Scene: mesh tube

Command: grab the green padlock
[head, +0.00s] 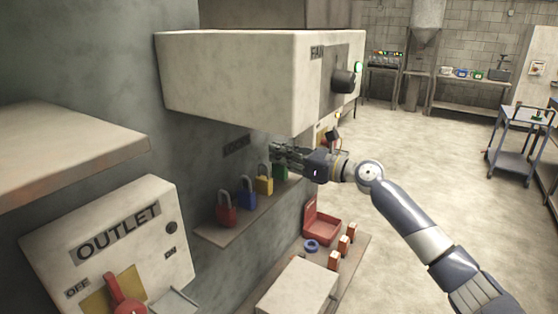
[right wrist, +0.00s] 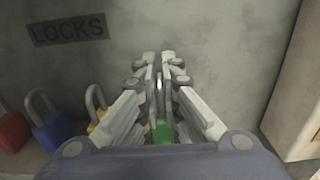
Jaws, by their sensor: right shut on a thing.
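The green padlock (head: 280,172) is at the right end of a row of padlocks on a small wall shelf (head: 232,232). My right gripper (head: 276,153) reaches it from the right, at shackle height. In the right wrist view the green body (right wrist: 163,132) shows low between the fingers, with its shackle upright between them. My right gripper (right wrist: 160,70) is shut on the green padlock there. I cannot tell whether the padlock still touches the shelf. My left gripper is not in view.
A yellow padlock (head: 264,181), a blue padlock (head: 247,192) and a red padlock (head: 226,210) stand to the left on the shelf. A large box with a knob (head: 240,75) hangs above. Below are a red open case (head: 322,226) and a pale box (head: 297,287).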

